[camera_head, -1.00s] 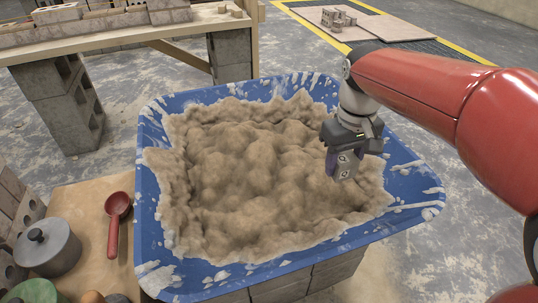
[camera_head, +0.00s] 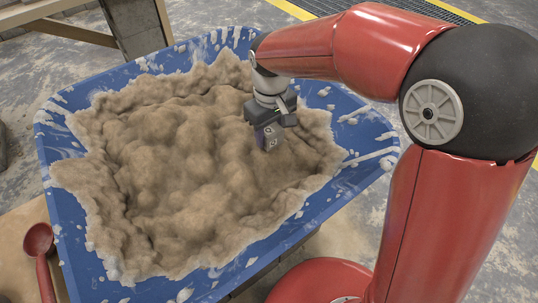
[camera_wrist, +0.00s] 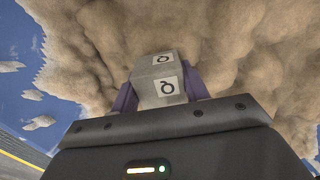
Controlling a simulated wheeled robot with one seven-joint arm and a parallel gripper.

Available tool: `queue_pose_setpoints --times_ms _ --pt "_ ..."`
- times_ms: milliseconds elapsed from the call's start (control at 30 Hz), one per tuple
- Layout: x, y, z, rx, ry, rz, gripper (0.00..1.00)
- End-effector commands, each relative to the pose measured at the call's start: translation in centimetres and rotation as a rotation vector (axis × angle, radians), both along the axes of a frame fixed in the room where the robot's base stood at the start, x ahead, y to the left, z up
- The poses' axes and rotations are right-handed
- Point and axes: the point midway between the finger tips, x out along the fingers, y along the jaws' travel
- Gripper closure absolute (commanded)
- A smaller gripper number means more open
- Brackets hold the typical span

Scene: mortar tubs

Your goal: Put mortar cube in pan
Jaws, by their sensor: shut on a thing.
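The mortar cube (camera_wrist: 155,62) is a small grey block with black letter marks on white patches. My gripper (camera_wrist: 158,88) is shut on it, with a purple finger on each side. In the head view, my gripper (camera_head: 268,128) points down over the right part of the blue tub (camera_head: 62,215), and the cube (camera_head: 272,138) shows at its fingertips. The tub is heaped with lumpy brown mortar (camera_head: 190,170). I cannot tell whether the cube touches the mortar. No pan shows in the views of now.
A red ladle (camera_head: 40,240) lies on a wooden board (camera_head: 22,222) left of the tub. A bench on concrete blocks (camera_head: 135,28) stands behind the tub. My red arm covers the right side. Bare floor (camera_head: 335,215) shows right of the tub.

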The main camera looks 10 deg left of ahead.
Motion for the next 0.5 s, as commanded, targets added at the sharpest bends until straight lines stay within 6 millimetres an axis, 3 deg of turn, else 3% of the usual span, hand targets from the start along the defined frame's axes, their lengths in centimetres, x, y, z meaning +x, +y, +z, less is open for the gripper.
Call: queue_pose_setpoints --times_ms 100,500 --pt "0.0 0.0 -2.7 -0.002 0.001 0.0 0.85" --pt "0.0 0.0 -6.7 -0.001 0.001 -0.001 0.85"
